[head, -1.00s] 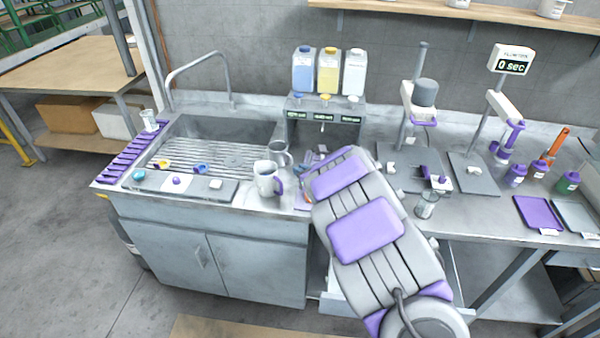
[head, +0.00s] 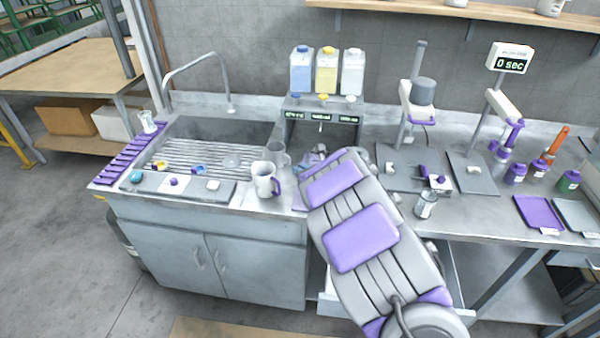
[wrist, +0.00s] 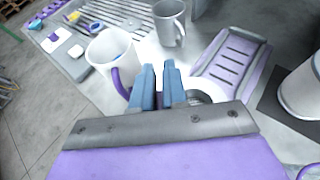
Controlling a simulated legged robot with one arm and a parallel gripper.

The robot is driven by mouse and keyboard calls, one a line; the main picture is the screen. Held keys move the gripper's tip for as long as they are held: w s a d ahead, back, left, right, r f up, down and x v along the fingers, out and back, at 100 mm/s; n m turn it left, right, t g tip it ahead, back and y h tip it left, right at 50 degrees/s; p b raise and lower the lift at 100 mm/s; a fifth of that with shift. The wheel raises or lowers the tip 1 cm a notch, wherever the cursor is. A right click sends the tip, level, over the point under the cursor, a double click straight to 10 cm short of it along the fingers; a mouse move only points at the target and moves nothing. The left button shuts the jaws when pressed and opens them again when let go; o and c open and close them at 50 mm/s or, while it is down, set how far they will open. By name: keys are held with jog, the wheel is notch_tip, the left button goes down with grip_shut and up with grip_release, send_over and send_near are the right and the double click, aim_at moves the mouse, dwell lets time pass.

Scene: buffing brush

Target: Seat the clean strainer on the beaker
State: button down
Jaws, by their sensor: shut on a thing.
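My gripper (wrist: 158,70) has its two blue fingers close together in the wrist view. A pale ring with a dark centre (wrist: 203,95), seemingly the strainer, shows just right of the fingers. The gripper base hides much of it, and where the fingers grip it cannot be made out. A small clear vessel, likely the beaker (head: 425,206), stands upright on the counter right of my arm.
A white jug (head: 264,181) with a purple handle and a grey mug (head: 278,155) stand left of my arm. In the wrist view the jug (wrist: 108,50) is close to the fingers. A slotted tray (wrist: 232,57) lies ahead. Purple and grey trays (head: 538,213) lie at right.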

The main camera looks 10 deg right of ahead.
jog(key=shift+a, duration=0.2)
jog(key=shift+d+f+b, duration=0.1)
jog(key=shift+f+b, duration=0.4)
jog(key=shift+b, duration=0.1)
jog(key=c, duration=1.4)
grip_release()
jog(key=shift+c, duration=0.2)
jog(key=b+v, duration=0.1)
jog(key=v, duration=1)
jog(key=shift+b, duration=0.35)
